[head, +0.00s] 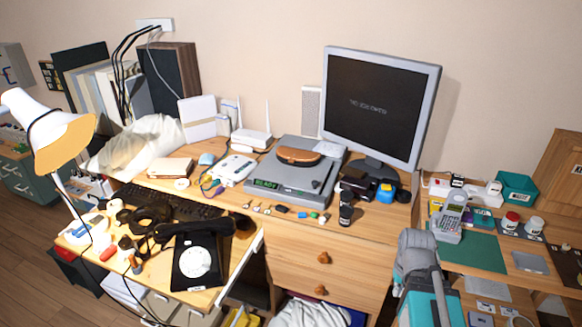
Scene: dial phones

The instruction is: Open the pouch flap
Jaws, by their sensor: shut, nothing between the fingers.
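A brown leather-like pouch (297,156) with rounded ends lies on top of a flat grey device (275,172) at the middle of the wooden desk. Its flap looks folded down over it, but the pouch is too small here to make out the flap's edge or any fastening. My gripper is not in view. Only part of my arm shows at the lower right, apart from the pouch.
A monitor (380,105) stands right of the pouch, with dark items and a blue item (385,191) below it. A white router (251,140) stands to the left. Several small pieces lie in front of the grey device. A black dial phone (197,258) sits front left.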

